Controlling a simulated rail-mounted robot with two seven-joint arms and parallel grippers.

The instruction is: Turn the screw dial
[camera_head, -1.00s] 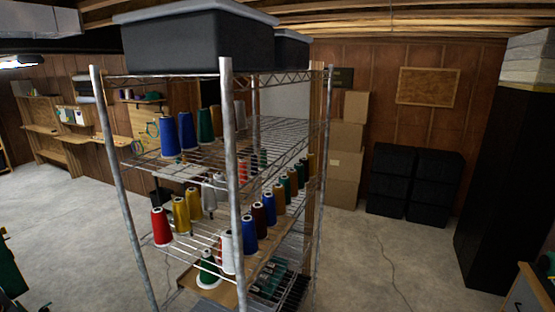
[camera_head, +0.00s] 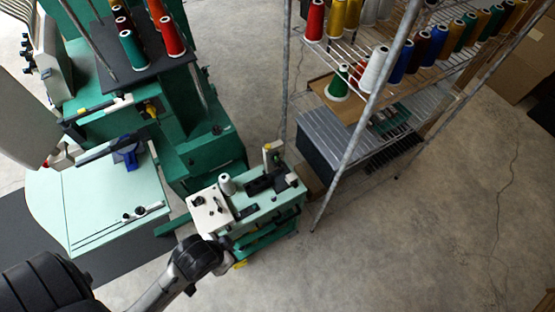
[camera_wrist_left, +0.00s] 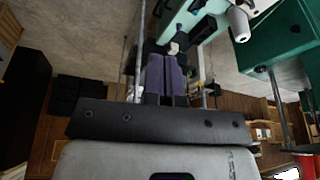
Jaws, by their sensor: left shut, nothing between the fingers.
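A small pale-green and dark-green machine (camera_head: 262,208) stands on the floor at centre. Its white front panel (camera_head: 211,211) carries small dark knobs, one of them a round dark knob (camera_head: 198,201). I cannot tell for certain which is the screw dial. My left arm comes in from the lower left and ends in a dark wrist beside the panel. Its fingers are hard to make out there. In the left wrist view my left gripper (camera_wrist_left: 168,57) is shut and empty. The pale-green machine (camera_wrist_left: 205,30) shows beyond its fingertips. My right gripper is in neither current view.
A large green machine (camera_head: 205,155) with a pale table (camera_head: 100,205) stands at left. Bare floor (camera_head: 400,240) lies further right.

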